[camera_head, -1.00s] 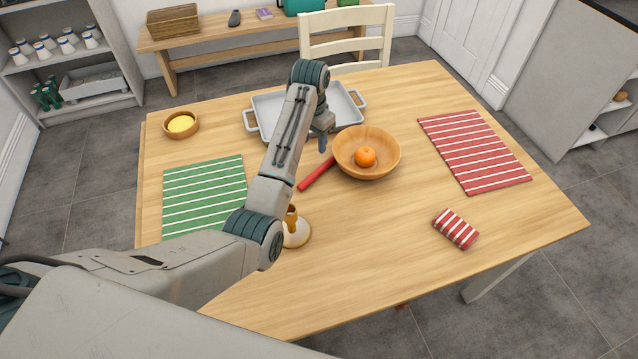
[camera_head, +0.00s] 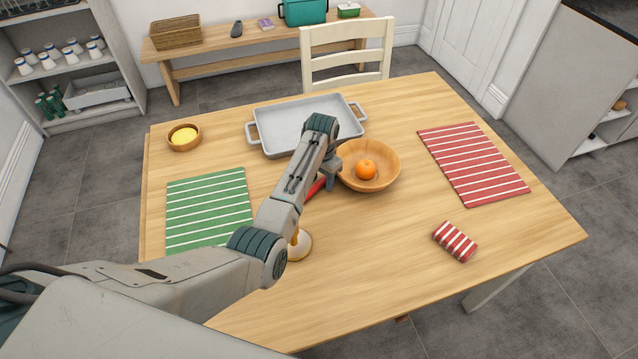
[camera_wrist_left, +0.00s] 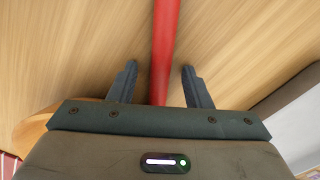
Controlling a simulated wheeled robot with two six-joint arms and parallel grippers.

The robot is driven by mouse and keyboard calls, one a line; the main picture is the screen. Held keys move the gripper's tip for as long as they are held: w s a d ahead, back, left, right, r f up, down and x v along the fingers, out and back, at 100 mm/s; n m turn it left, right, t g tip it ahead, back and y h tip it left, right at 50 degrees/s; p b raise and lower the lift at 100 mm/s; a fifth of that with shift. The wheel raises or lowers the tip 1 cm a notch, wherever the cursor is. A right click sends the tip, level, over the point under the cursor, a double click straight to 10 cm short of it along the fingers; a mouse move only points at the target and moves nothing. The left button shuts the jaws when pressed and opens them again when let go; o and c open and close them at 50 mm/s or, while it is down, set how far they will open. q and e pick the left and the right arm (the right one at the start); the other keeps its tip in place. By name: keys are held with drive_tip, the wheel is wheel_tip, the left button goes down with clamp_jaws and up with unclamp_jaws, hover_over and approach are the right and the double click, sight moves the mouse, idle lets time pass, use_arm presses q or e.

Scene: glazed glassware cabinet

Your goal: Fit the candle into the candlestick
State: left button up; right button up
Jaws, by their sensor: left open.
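The red candle (camera_head: 316,188) lies on the wooden table, just left of the wooden bowl and partly hidden by my left arm. In the left wrist view the candle (camera_wrist_left: 165,50) runs between the two open fingers of my left gripper (camera_wrist_left: 158,85), with a gap on each side. In the head view my left gripper (camera_head: 331,183) is low over the candle, beside the bowl. The candlestick (camera_head: 301,245), with a pale round base and a brass-coloured stem, stands on the table nearer me, partly hidden behind my arm. My right gripper is not in view.
A wooden bowl (camera_head: 385,180) with an orange (camera_head: 366,169) is close to the gripper. A grey tray (camera_head: 285,117) lies behind. A green striped mat (camera_head: 205,205), red striped mat (camera_head: 475,165), rolled red cloth (camera_head: 455,241) and small yellow-filled bowl (camera_head: 184,137) are around.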

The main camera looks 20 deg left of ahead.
use_arm(q)
drive_tip(key=c, duration=1)
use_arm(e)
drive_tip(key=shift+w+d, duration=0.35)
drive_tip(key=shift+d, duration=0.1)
